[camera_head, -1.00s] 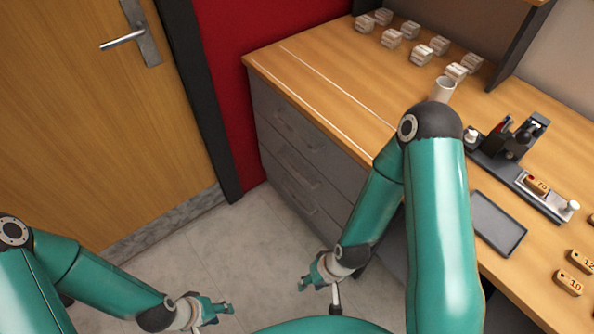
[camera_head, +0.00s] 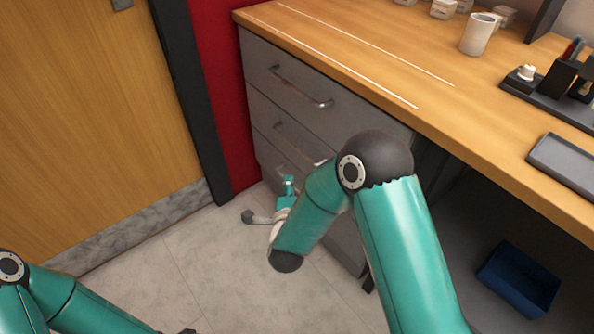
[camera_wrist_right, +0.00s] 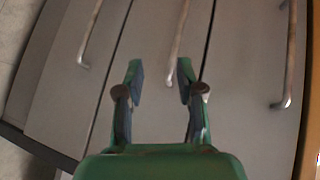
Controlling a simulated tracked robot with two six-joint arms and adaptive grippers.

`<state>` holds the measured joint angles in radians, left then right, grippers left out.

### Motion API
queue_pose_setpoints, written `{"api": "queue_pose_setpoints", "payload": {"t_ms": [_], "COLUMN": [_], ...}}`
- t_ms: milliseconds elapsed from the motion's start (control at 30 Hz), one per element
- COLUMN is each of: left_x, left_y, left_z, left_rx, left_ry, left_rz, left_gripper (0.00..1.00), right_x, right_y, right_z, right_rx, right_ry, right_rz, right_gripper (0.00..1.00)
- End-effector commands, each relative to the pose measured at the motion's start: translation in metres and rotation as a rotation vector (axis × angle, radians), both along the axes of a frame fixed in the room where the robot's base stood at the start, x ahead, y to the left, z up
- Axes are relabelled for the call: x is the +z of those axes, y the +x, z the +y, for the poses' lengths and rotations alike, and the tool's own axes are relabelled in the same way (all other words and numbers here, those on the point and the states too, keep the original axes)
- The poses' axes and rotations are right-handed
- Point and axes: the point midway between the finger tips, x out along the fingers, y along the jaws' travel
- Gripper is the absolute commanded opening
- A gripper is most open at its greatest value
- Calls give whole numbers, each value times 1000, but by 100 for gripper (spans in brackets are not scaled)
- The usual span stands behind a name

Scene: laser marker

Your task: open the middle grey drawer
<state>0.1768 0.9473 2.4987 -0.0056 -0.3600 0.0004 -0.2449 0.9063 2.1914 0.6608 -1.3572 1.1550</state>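The grey drawer unit is under the wooden desk, with three drawer fronts that look closed. The middle drawer (camera_head: 262,113) has a metal bar handle (camera_head: 297,141); this handle also shows in the right wrist view (camera_wrist_right: 179,50). My right gripper (camera_head: 288,184) is low in front of the drawers, partly hidden by its own forearm. In the right wrist view its fingers (camera_wrist_right: 160,77) are apart and empty, pointing at the middle drawer. The near end of the handle appears between the fingertips, close to the right one; contact cannot be told.
The top drawer handle (camera_head: 301,88) is above the middle one. A white cup (camera_head: 478,34), a grey tray (camera_head: 565,160) and a black holder are on the desk (camera_head: 400,50). A blue bin (camera_head: 518,279) sits beneath it. Floor is clear left of the drawers.

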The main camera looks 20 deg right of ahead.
Motion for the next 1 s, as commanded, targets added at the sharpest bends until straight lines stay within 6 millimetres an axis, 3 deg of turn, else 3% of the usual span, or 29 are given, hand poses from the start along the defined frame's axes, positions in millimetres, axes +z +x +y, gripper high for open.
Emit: {"api": "queue_pose_setpoints", "payload": {"t_ms": [33,100,467,1000], "left_x": [-25,-34,-44,-60], "left_y": [0,0,0,0], "left_z": [0,0,0,0], "left_rx": [0,0,0,0], "left_ry": [0,0,0,0], "left_rz": [-1,-1,-1,-1], "left_gripper": [40,40,40,40], "right_x": [-10,-5,4,-14], "right_y": [3,6,24,122], "right_z": [1,-1,-11,-55], "right_rx": [-38,-85,-149,-145], "right_ry": [30,67,120,117], "right_rz": [-61,-130,-227,-225], "right_gripper": [37,37,37,37]}}
